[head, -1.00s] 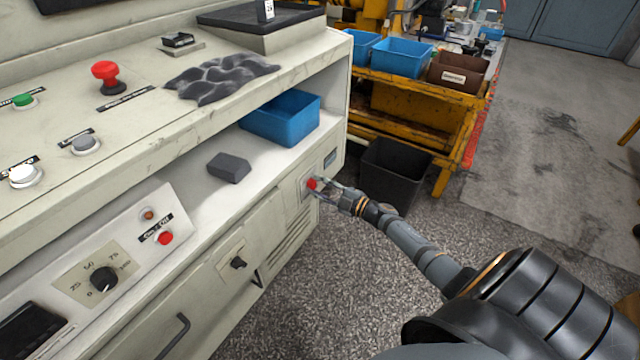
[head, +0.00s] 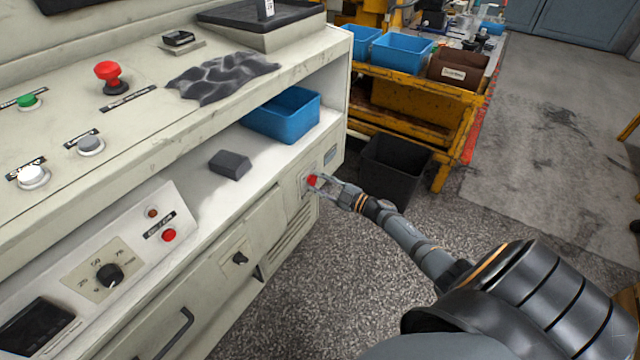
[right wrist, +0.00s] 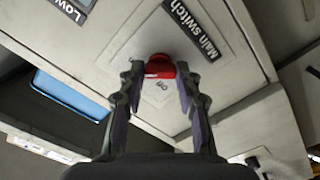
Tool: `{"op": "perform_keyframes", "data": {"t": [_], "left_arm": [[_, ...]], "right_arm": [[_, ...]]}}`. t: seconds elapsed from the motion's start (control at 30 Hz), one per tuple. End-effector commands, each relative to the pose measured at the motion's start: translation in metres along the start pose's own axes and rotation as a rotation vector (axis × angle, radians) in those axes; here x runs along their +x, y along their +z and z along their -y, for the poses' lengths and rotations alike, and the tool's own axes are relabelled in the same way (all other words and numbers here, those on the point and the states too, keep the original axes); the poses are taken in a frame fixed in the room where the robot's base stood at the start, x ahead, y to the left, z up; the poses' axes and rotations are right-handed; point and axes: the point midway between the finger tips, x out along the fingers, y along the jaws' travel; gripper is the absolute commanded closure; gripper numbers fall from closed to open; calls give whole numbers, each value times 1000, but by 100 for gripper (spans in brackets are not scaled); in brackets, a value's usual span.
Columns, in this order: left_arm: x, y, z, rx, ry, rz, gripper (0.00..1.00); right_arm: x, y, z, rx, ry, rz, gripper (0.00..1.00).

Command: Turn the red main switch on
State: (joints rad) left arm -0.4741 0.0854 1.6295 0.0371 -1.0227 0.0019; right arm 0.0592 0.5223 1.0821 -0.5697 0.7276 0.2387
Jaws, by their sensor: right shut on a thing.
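The red main switch (head: 312,180) is a small red knob on the light panel at the right end of the cabinet's lower front. In the right wrist view the switch (right wrist: 160,68) sits beside a black "Main switch" label (right wrist: 191,28), with small partly readable lettering on the plate below it. My right gripper (head: 324,184) reaches it from the right. In the right wrist view its two fingers (right wrist: 158,75) stand on either side of the red knob, shut on it. The fingers hide the knob's sides, and I cannot tell its exact setting. My left gripper is not in view.
A red mushroom button (head: 108,74) and other buttons sit on the upper console. A blue bin (head: 284,116) and a dark grey block (head: 230,164) lie on the shelf. A black bin (head: 394,168) stands on the floor behind my right gripper.

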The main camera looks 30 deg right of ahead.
Motion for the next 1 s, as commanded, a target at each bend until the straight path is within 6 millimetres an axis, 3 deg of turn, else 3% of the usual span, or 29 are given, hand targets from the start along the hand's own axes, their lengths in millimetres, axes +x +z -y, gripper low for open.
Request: {"op": "perform_keyframes", "data": {"t": [0.03,0.2,0.53,1.0], "left_arm": [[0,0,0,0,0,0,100],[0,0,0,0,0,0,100],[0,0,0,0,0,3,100],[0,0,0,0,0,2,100]], "right_arm": [[-1,1,1,3,-1,2,62],[0,1,1,2,-1,2,43],[-6,1,0,0,-1,2,43],[-105,1,1,0,-5,2,43]]}}
